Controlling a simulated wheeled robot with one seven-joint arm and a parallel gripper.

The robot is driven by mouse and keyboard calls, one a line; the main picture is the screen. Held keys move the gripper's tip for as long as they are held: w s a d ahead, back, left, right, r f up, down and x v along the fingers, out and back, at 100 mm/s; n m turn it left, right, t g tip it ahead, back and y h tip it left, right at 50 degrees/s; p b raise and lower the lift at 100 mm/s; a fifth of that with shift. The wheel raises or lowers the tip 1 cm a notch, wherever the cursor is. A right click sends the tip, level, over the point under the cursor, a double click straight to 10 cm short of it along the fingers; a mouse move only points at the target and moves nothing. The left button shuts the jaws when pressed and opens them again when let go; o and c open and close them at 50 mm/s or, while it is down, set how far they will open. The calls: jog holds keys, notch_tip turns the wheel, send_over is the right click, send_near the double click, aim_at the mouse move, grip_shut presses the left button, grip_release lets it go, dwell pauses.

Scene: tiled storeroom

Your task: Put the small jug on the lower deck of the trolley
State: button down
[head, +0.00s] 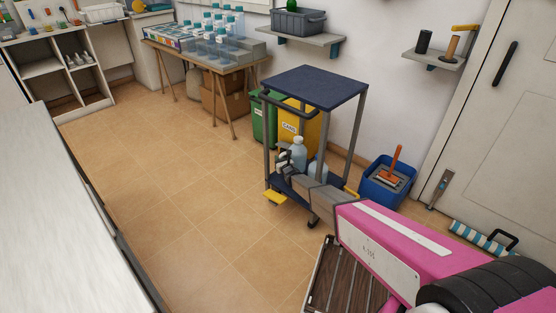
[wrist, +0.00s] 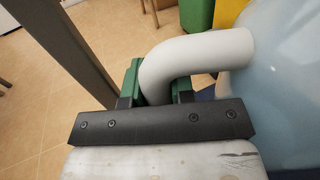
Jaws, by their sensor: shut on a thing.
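The small jug is pale translucent blue with a white curved handle. In the wrist view its body (wrist: 285,85) fills the right side. My gripper (wrist: 160,85), with green finger pads, is shut on the handle. In the head view the jug (head: 299,153) shows between the posts of the trolley (head: 315,88), below its dark blue top deck and over the lower deck (head: 336,186). My forearm hides part of that deck and the jug's base, so I cannot tell whether it touches.
A trolley post (wrist: 65,45) is close on the left in the wrist view. A green bin (head: 264,120) and a yellow bin (head: 300,125) stand behind the trolley. A blue bucket (head: 387,183) stands to its right. The tiled floor to the left is clear.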

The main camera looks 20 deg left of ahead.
jog(key=shift+f, duration=1.85)
jog(key=c, duration=1)
grip_release()
jog(key=shift+f, duration=0.1)
jog(key=v, duration=1.2)
